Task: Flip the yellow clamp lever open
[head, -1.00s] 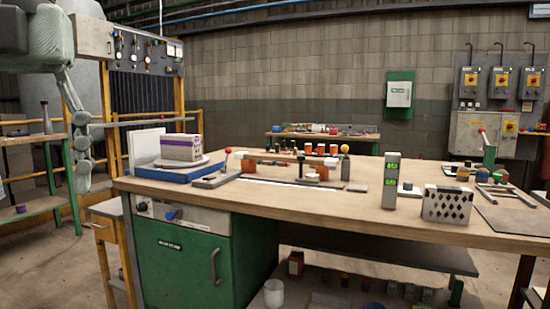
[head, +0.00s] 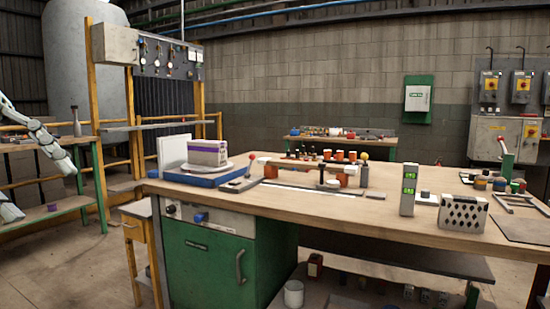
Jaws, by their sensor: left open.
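The yellow clamp lever shows as a small upright post with a yellow-orange ball knob (head: 364,156). It stands toward the back of the wooden workbench, at the right end of a low fixture (head: 308,166) with a pale bar. The lever is small here and its clamp's details cannot be made out. My left gripper (head: 66,162) is at the far left of the view, small and pale, open, with nothing seen in it. It is well to the left of the bench and far from the lever.
The workbench (head: 330,208) carries a blue tray (head: 205,177) with a purple-banded block, a red-knobbed lever (head: 252,158), a display tower (head: 408,190) and a patterned block (head: 462,212). The front middle of the top is clear.

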